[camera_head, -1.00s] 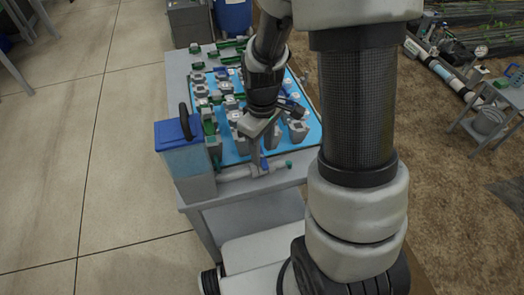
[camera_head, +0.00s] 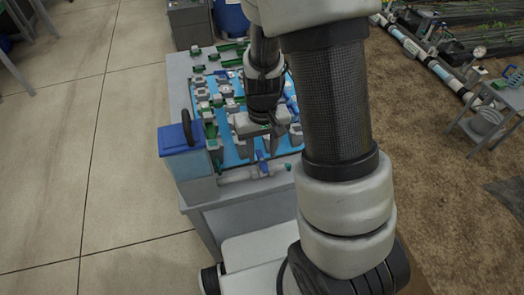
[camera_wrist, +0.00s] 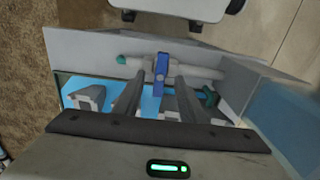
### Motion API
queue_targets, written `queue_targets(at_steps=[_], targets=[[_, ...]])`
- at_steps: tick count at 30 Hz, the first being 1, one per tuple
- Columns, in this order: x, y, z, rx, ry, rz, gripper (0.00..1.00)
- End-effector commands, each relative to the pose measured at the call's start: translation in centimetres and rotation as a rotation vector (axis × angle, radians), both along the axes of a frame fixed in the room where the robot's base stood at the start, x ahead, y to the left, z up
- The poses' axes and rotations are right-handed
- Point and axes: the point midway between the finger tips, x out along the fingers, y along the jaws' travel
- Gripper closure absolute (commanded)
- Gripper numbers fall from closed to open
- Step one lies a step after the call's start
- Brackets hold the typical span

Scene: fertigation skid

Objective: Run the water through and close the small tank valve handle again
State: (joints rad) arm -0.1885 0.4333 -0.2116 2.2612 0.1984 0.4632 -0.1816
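The small tank (camera_head: 190,165) has a blue lid (camera_head: 181,137) and stands at the near left corner of the bench. A pale pipe (camera_head: 238,174) runs right from it along the near edge. The blue valve handle (camera_head: 262,161) sits on this pipe. In the wrist view the blue handle (camera_wrist: 161,72) lies across the pipe (camera_wrist: 195,65), not along it. My gripper (camera_head: 271,146) is just behind and above the handle. In the wrist view my gripper (camera_wrist: 159,77) is open, its two fingers apart, with the handle showing between and beyond the tips. Contact is not visible.
Several grey fittings with green parts stand on the blue panel (camera_head: 232,156) behind the pipe, close to my fingers. A green pipe end (camera_wrist: 121,60) shows in the wrist view. The floor left of the bench is clear.

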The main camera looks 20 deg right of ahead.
Motion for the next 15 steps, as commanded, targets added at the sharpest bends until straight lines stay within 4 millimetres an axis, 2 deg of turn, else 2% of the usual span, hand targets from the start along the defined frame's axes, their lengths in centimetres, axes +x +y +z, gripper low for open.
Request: queue_targets(at_steps=[5, 15], targets=[[0.0, 0.0, -0.5, 0.000, 0.001, 0.000, 0.62], [0.0, 0.0, -3.2, 0.000, 0.001, 0.001, 0.62]])
